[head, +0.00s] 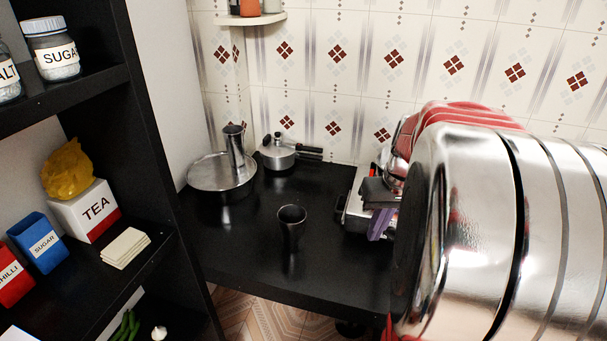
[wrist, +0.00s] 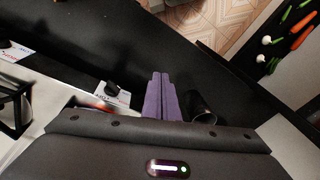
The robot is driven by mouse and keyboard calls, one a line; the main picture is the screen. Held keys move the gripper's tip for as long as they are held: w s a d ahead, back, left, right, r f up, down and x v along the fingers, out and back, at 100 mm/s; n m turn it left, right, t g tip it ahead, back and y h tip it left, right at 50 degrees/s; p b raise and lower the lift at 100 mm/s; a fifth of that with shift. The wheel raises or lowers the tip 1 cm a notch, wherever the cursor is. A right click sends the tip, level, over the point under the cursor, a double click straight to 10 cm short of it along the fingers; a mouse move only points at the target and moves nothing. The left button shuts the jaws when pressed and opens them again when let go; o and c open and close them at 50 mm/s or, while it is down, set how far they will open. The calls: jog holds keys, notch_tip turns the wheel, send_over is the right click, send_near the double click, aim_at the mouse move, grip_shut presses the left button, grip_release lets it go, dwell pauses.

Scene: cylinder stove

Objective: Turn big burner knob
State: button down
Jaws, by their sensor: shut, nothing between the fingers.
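The stove (head: 354,205) stands at the right of the black counter in the head view, mostly hidden behind my arm. A second dark knob (wrist: 5,44) shows at the left edge; I cannot tell which one is the big burner's. My gripper (wrist: 161,76) has purple fingers, closed together and empty. They appear beside the nearer knob, seemingly apart from it. In the head view my gripper (head: 380,226) is at the stove's front, and the knobs are hidden.
A dark metal cup (head: 291,224) stands on the black counter (head: 245,255), left of the stove; it also shows right of my fingers in the wrist view (wrist: 201,107). A large round pan (head: 207,178) and a lidded pot (head: 278,157) stand farther back. A black shelf is at left.

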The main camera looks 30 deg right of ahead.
aim_at(389, 235)
jog(key=s+d+n+t+y, duration=0.2)
jog(key=d+n, duration=1.1)
jog(key=d, duration=0.7)
jog(key=shift+d+f+t+y, duration=0.2)
jog(key=shift+t+y, duration=0.1)
jog(key=shift+y, duration=0.4)
jog(key=shift+a+f, duration=0.1)
jog(key=x, duration=1.3)
jog(key=shift+f, duration=0.35)
jog(key=shift+a, duration=0.1)
